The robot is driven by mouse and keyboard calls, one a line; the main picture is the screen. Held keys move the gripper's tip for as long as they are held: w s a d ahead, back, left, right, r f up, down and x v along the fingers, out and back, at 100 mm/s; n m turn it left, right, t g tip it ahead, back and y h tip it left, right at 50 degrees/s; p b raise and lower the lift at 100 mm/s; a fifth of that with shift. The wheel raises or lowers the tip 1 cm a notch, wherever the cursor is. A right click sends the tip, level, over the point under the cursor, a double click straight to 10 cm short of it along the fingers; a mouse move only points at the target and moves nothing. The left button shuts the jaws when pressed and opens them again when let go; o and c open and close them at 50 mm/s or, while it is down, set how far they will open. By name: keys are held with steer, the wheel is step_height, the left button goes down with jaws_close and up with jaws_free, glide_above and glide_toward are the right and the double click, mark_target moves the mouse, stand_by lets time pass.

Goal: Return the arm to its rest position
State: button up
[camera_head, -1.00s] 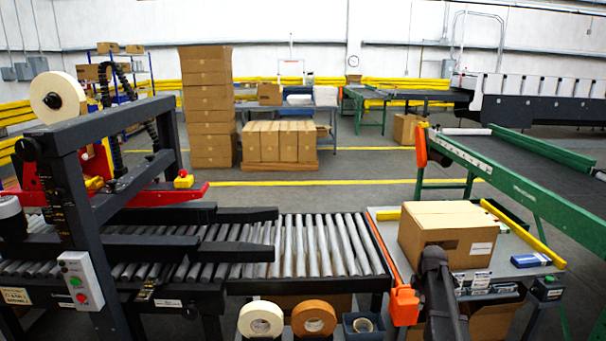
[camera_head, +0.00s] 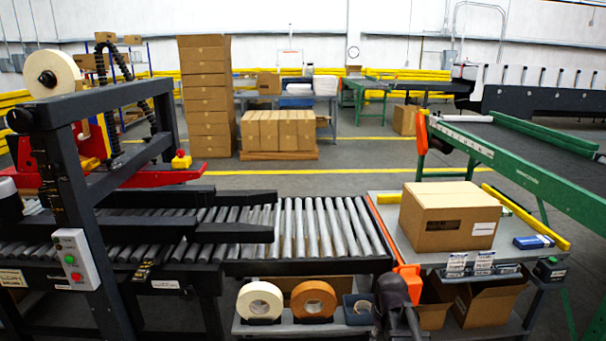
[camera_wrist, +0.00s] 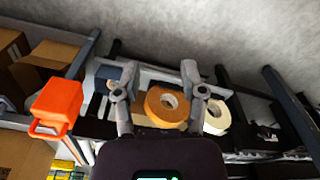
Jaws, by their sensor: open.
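My gripper (camera_wrist: 156,85) shows in the wrist view with its two fingers spread apart and nothing between them. Beyond the fingers are an orange tape roll (camera_wrist: 167,104) and a white tape roll (camera_wrist: 216,117), apart from the gripper as far as I can tell. In the head view a dark part of my arm shows at the bottom, right of the tape rolls, and the fingers cannot be made out there.
A closed carton (camera_head: 450,215) sits on the grey side table (camera_head: 400,238). A roller conveyor (camera_head: 310,230) runs to its left. White (camera_head: 260,302) and orange (camera_head: 313,300) tape rolls stand on a low shelf. An orange tape dispenser (camera_head: 409,278) hangs at the table edge. Open cartons (camera_head: 487,302) lie below.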

steer(key=s+a+f+m+b, duration=0.25)
steer(key=s+a+m, duration=0.2)
steer(key=s, duration=0.35)
step_height(320, 180, up, 25)
steer(key=p, duration=2.5)
steer(key=shift+w+d+f+g, duration=0.2)
steer(key=shift+w+g, duration=0.1)
steer(key=shift+w, duration=0.1)
